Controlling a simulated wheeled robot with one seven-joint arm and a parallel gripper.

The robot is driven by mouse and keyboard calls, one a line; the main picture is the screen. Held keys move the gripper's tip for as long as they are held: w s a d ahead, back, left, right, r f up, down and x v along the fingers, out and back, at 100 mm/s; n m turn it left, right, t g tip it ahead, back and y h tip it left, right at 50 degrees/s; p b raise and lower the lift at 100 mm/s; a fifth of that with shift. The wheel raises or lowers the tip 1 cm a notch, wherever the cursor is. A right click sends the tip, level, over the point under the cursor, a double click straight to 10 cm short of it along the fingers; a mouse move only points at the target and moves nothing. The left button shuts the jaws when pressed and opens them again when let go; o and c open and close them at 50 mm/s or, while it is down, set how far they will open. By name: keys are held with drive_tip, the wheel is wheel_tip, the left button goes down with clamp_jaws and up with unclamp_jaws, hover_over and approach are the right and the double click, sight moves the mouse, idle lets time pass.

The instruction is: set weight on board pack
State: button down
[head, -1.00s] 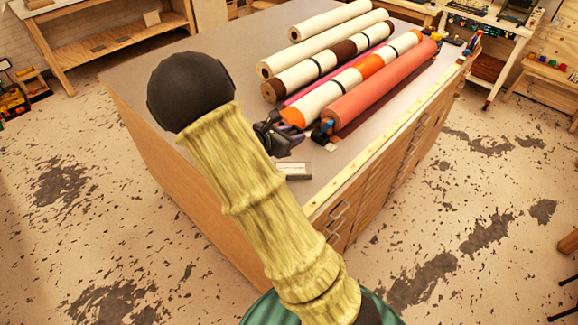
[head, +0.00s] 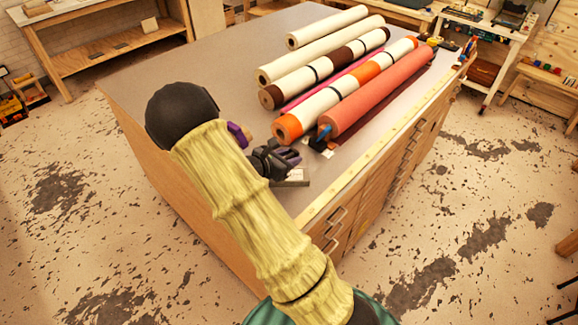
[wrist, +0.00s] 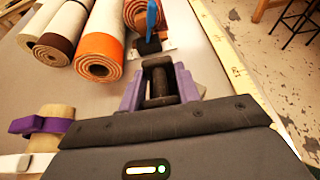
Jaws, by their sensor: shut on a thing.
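My gripper (head: 284,157) is near the table's front corner in the head view, its purple fingers close to a small pale pack (head: 294,178), apparently the board pack. In the wrist view my gripper (wrist: 160,88) is shut on a dark weight (wrist: 160,84), which sits between the purple fingers. I cannot tell whether the weight touches the pack.
Several rolls lie behind, the nearest an orange-red roll (head: 380,90) with a blue-and-black thing (head: 324,134) at its end. A purple-banded tan object (wrist: 45,125) lies left of my gripper. A yellow measuring strip (head: 345,180) runs along the table's edge.

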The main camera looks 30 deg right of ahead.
drive_tip(key=shift+f, duration=1.9)
drive_tip(key=shift+f, duration=0.1)
drive_tip(key=c, duration=1)
unclamp_jaws()
drive_tip(key=shift+p, duration=0.3)
drive_tip(key=b+v, duration=0.2)
drive_tip(key=v, duration=1)
drive_tip(key=shift+b, duration=0.3)
drive_tip(key=shift+s, duration=0.1)
